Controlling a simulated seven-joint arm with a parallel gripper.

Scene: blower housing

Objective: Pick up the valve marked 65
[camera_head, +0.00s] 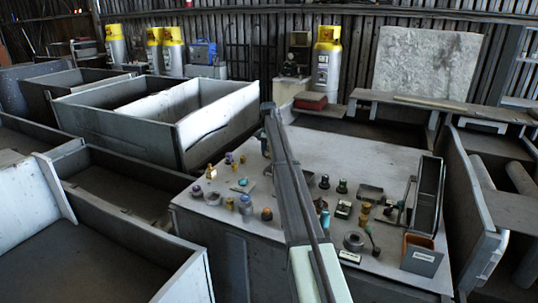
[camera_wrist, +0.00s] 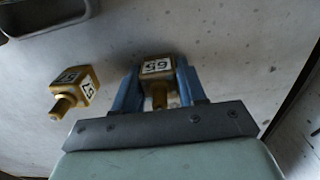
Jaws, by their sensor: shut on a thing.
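The valve marked 65 (camera_wrist: 157,66) is a yellow-brown block with a white number label and a stubby stem, in the middle of the wrist view. The label appears upside down there. My gripper (camera_wrist: 158,88) has its two blue fingers closed on the sides of this valve. From this angle I cannot tell whether the valve is clear of the table. A second yellow-brown valve (camera_wrist: 78,88) lies apart to the left, its white labels hard to read, perhaps 67. In the head view I cannot make out my fingertips or the held valve.
The pale worktop (camera_head: 340,150) carries several small parts on both sides of my arm. The worktop's back is largely clear. A grey tray (camera_wrist: 42,22) shows in the wrist view.

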